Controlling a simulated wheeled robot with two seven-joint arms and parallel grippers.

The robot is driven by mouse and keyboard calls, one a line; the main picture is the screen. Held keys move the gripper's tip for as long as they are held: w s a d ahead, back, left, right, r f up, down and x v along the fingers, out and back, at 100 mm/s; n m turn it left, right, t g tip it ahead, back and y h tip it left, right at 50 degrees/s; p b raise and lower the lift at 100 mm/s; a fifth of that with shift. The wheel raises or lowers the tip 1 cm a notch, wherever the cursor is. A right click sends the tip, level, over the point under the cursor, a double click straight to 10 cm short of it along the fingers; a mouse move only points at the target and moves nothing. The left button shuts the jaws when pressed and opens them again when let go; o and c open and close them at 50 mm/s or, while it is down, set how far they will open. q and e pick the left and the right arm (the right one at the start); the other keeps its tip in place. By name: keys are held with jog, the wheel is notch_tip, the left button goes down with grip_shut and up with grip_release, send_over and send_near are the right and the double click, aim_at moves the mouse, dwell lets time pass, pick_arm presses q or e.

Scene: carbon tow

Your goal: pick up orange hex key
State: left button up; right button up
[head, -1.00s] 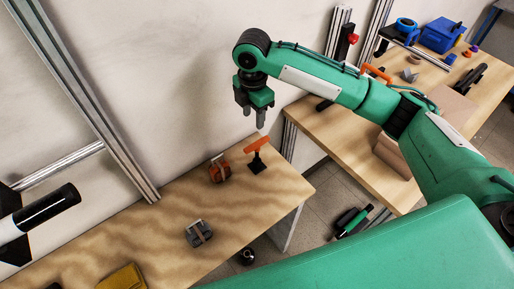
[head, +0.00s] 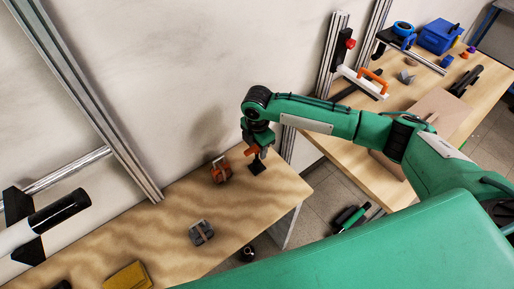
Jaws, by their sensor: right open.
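The orange hex key (head: 251,151) stands upright over a small dark base (head: 257,168) near the right end of the left wooden table. Only part of its orange handle shows, because my right gripper covers the rest. My right gripper (head: 260,153) is open and points down right at the handle. The fingers overlap the handle in the picture, and I cannot tell whether they touch it. My left gripper is not in view.
An orange-and-grey object (head: 220,170) sits just left of the hex key. A grey block (head: 201,232) and a yellow item (head: 127,277) lie farther left on the table. The wall is close behind. A second table (head: 350,165) stands to the right, beyond a gap.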

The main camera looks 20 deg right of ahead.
jog(key=shift+f, duration=0.15)
jog(key=shift+c, duration=0.4)
grip_shut()
jog(key=shift+r, duration=0.2)
